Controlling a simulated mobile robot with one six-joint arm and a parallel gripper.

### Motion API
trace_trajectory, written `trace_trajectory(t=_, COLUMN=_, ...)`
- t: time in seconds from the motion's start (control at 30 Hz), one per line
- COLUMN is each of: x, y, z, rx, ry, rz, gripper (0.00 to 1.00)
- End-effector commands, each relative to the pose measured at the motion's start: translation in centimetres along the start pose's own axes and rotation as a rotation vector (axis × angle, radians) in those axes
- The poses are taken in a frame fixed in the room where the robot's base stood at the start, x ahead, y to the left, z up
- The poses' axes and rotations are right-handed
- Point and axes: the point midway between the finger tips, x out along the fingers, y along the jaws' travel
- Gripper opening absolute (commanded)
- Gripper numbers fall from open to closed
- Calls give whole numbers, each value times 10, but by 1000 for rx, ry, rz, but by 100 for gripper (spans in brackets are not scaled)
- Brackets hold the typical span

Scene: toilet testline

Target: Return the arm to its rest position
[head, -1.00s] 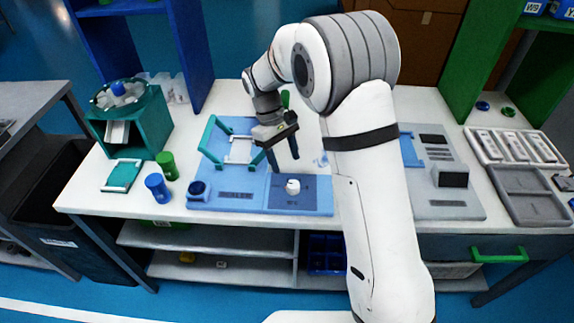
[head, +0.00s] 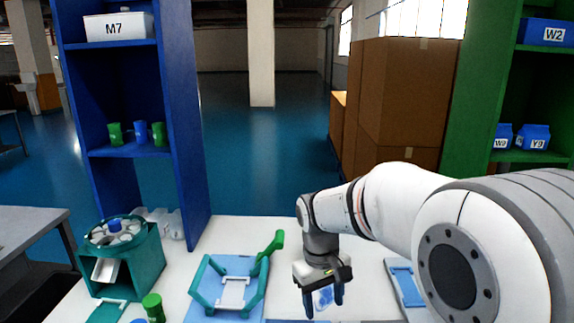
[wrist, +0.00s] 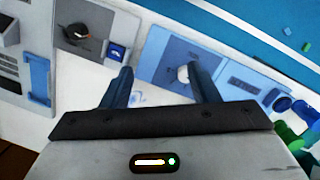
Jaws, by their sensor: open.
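My gripper (head: 323,296) hangs over the white table (head: 365,258) with its two dark fingers pointing down. The fingers are apart with nothing between them. In the wrist view my gripper (wrist: 162,85) shows both fingers spread above the table top. A blue board (wrist: 212,68) lies beyond the fingertips, with a small white round piece (wrist: 183,74) on it beside one finger. My arm reaches in from the right of the head view.
A teal frame (head: 210,290) with a green handle (head: 271,245) stands left of my gripper. A teal stand (head: 120,262) holds a round tray of bottles. A blue shelf (head: 190,120) and a green shelf (head: 465,90) rise behind. A green cup (head: 153,306) stands at the front left.

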Motion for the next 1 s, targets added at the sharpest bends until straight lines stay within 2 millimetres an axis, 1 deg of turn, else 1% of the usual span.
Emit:
trace_trajectory(t=0.03, x=-6, y=5, z=20, rx=47, ry=36, rz=-3, gripper=55)
trace_trajectory(t=0.17, x=-14, y=12, z=64, rx=159, ry=122, rz=-10, gripper=55)
trace_trajectory(t=0.2, x=-14, y=13, z=77, rx=193, ry=149, rz=-12, gripper=55)
trace_trajectory(t=0.3, x=-14, y=14, z=107, rx=276, ry=210, rz=-15, gripper=55)
trace_trajectory(t=0.4, x=-10, y=13, z=131, rx=346, ry=264, rz=-17, gripper=55)
trace_trajectory(t=0.5, x=-6, y=11, z=148, rx=397, ry=302, rz=-19, gripper=55)
trace_trajectory(t=0.63, x=-2, y=10, z=158, rx=430, ry=329, rz=-19, gripper=55)
trace_trajectory(t=0.8, x=-1, y=10, z=161, rx=439, ry=333, rz=-20, gripper=55)
trace_trajectory(t=1.0, x=-1, y=10, z=160, rx=437, ry=333, rz=-20, gripper=38)
